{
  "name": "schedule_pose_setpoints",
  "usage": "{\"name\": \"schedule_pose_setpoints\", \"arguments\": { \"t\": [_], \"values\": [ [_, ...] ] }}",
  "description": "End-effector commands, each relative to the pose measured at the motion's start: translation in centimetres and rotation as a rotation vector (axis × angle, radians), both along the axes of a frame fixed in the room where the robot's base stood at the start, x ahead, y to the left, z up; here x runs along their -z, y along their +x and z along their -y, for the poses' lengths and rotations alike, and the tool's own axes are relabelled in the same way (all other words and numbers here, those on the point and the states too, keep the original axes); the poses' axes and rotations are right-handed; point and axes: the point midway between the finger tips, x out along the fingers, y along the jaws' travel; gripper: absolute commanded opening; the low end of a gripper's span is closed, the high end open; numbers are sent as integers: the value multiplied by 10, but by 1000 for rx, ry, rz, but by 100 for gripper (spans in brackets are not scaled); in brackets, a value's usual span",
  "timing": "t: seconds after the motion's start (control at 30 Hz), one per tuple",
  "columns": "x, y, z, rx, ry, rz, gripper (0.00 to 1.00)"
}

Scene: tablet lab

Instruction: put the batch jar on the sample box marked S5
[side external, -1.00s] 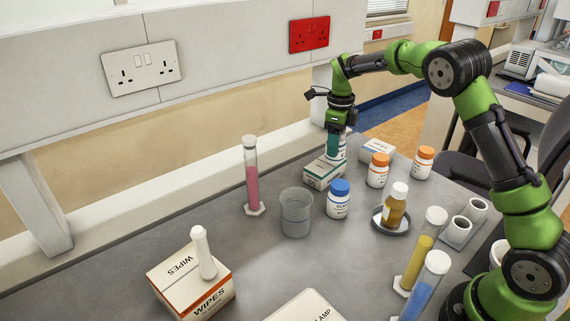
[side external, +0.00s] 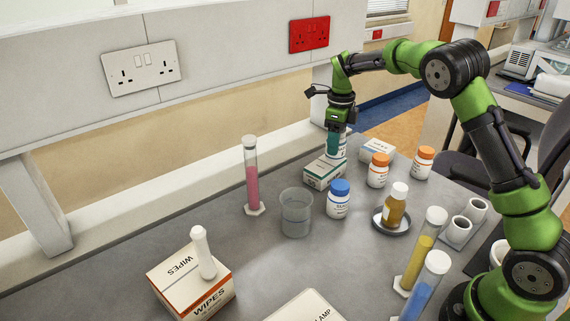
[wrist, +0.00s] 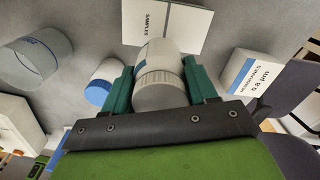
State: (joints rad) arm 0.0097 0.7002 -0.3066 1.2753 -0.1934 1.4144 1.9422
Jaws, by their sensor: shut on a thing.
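The batch jar (wrist: 162,72) is white with a grey ribbed lid and lies between my fingers in the wrist view. My gripper (side external: 336,148) is shut on it, with one teal finger on each side. In the side view the jar is mostly hidden by the fingers, upright, right at the top of a white and green box (side external: 320,174). In the wrist view this box (wrist: 190,22) reads SAMPLES and sits beyond the jar, which covers part of it. I cannot tell whether the jar touches the box. No S5 mark is readable.
A blue-capped bottle (side external: 338,200), a beaker (side external: 296,213) and a pink-filled cylinder (side external: 251,178) stand in front and left. Orange-capped bottles (side external: 377,171) (side external: 422,163) stand to the right. A white membrane box (wrist: 254,72) lies close beside the sample box.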

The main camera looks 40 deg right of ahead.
Motion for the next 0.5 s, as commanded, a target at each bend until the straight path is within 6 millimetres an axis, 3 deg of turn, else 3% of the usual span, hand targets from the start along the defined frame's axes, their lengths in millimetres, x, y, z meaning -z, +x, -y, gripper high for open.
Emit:
{"name": "schedule_pose_setpoints", "arguments": {
  "t": [0.2, 0.5],
  "values": [
    [29, 0, 0, 0, 1, -3, 19],
    [31, 0, 0, 0, 0, 0, 19]
  ]
}}
